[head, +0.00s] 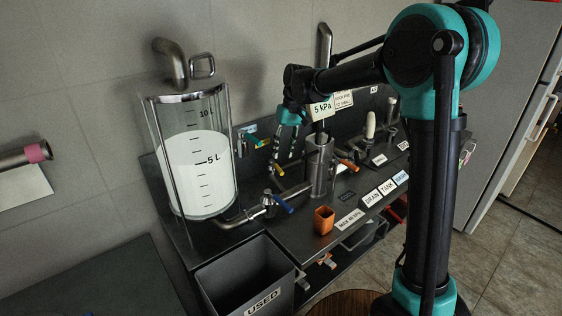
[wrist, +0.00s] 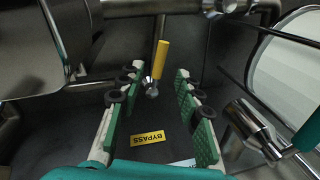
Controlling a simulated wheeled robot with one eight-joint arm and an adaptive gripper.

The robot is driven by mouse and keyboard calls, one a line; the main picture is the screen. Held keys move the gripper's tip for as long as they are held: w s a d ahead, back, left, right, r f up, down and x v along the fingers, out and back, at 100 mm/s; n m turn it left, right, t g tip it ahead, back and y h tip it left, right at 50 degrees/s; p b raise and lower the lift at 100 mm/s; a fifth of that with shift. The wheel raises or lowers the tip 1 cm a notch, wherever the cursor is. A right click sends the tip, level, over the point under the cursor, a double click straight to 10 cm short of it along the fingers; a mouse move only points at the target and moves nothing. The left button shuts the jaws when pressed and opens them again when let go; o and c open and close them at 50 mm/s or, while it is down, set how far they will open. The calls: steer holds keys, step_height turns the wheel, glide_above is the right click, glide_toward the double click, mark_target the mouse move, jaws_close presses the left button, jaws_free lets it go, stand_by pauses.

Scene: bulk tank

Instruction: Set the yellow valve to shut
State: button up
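The yellow valve's handle (wrist: 160,60) shows in the wrist view between the fingertips of my gripper (wrist: 158,76). It runs lengthwise up the picture, roughly square to the pipe (wrist: 130,8) at the top, with a metal ball near its lower end. My gripper is open, with gaps on both sides of the handle. In the head view my gripper (head: 287,150) hangs fingers down behind the metal cylinder, and the yellow handle (head: 278,169) shows at its fingertips. The valve body is mostly hidden there.
A glass tank (head: 199,165) with white liquid stands left. A blue-handled valve (head: 283,204), an orange-handled one (head: 347,163) and a metal cylinder (head: 321,168) are close by. An orange cup (head: 324,220) stands at the front, near a USED bin (head: 245,275).

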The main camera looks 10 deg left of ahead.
step_height(320, 180, up, 6)
steer(key=d, duration=0.1)
steer(key=shift+w+r, duration=0.15)
steer(key=shift+w, duration=0.2)
steer(key=shift+c, duration=0.3)
